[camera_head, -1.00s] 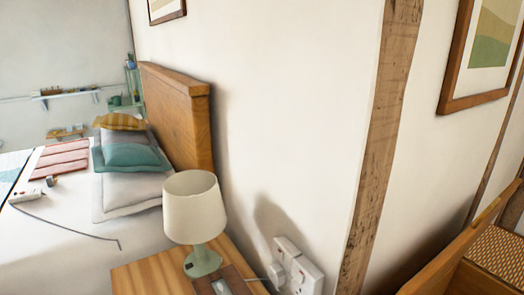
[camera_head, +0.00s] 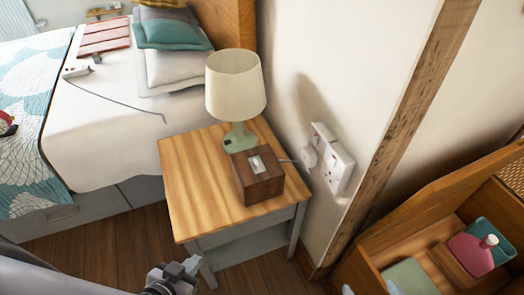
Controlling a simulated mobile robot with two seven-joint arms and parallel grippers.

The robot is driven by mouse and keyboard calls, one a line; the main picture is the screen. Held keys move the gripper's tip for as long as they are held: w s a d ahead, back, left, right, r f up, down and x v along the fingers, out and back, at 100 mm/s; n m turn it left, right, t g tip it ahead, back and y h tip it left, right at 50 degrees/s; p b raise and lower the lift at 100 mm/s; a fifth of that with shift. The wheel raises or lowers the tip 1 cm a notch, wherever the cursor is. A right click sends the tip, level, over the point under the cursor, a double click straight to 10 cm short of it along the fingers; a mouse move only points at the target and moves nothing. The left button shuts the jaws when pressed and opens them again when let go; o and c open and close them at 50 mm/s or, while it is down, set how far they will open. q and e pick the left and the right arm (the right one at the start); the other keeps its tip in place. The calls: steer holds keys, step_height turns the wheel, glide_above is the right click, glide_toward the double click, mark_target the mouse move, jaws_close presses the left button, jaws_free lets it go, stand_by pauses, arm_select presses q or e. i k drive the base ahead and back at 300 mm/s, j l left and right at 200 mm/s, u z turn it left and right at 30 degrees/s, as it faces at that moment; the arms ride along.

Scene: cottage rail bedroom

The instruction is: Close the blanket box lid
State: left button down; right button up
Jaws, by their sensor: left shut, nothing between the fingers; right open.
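A wooden box (camera_head: 352,272) stands at the lower right with its top open, cut off by the picture's edges. A wooden panel (camera_head: 440,200) rises along its wall side and looks like the raised lid. My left gripper (camera_head: 180,272) is shut and empty, low in front of the bedside table, well left of the box.
A bedside table (camera_head: 195,185) with a lamp (camera_head: 235,85) and a brown tissue box (camera_head: 257,175) stands between the bed (camera_head: 110,150) and the wall. A socket with a plug (camera_head: 332,160) sticks out from the wall. Some wooden floor (camera_head: 110,235) is clear.

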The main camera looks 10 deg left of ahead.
mark_target(441, 189)
steer(key=z, duration=1.4)
